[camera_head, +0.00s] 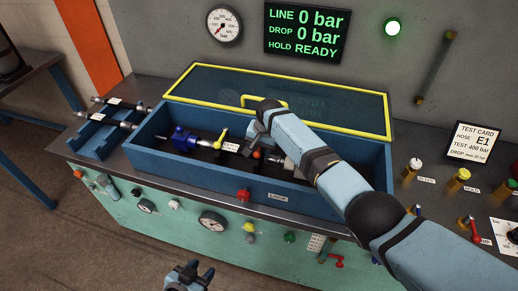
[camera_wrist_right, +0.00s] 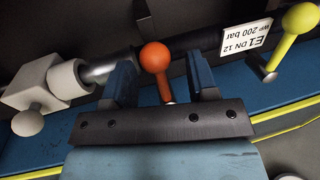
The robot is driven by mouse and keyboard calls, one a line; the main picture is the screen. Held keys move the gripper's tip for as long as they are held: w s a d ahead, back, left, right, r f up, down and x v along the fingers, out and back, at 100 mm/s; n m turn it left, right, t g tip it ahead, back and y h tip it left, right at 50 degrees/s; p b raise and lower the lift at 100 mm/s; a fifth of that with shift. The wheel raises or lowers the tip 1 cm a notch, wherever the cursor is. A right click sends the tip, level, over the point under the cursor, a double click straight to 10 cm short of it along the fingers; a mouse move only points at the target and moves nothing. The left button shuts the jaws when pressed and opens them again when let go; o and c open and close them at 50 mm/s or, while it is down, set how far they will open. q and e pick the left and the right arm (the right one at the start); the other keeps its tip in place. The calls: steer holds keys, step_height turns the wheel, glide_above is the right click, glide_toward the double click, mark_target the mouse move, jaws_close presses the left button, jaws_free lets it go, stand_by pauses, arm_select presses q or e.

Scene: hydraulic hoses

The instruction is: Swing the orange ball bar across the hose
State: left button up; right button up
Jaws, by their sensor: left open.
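The orange ball bar (camera_wrist_right: 155,58) stands between the two fingers of my right gripper (camera_wrist_right: 162,80) in the right wrist view. The fingers are apart, with a gap beside its stem. In the head view its orange ball (camera_head: 257,154) shows just below my right gripper (camera_head: 257,138), inside the blue trough. The dark hose (camera_wrist_right: 213,37) with a white E1 DN 12 tag (camera_wrist_right: 246,38) runs behind the ball and the fingers. The ball bar's lower end is partly hidden by the gripper. My left gripper (camera_head: 190,277) is open and empty at the bottom, in front of the bench.
A yellow ball bar (camera_wrist_right: 298,20) stands beside the tag. A pale clamp block (camera_wrist_right: 38,82) is at the hose's other end. The trough's yellow-framed lid (camera_head: 330,103) is raised behind. A blue rack (camera_head: 103,137) with hoses stands left. The display (camera_head: 305,32) reads 0 bar, READY.

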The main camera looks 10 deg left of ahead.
steer(key=shift+r, duration=0.1)
step_height(320, 180, up, 13)
steer(key=d, duration=0.2)
steer(key=shift+s+d+r, duration=0.2)
steer(key=shift+d, duration=0.15)
steer(key=shift+f, duration=0.1)
stand_by(0.3)
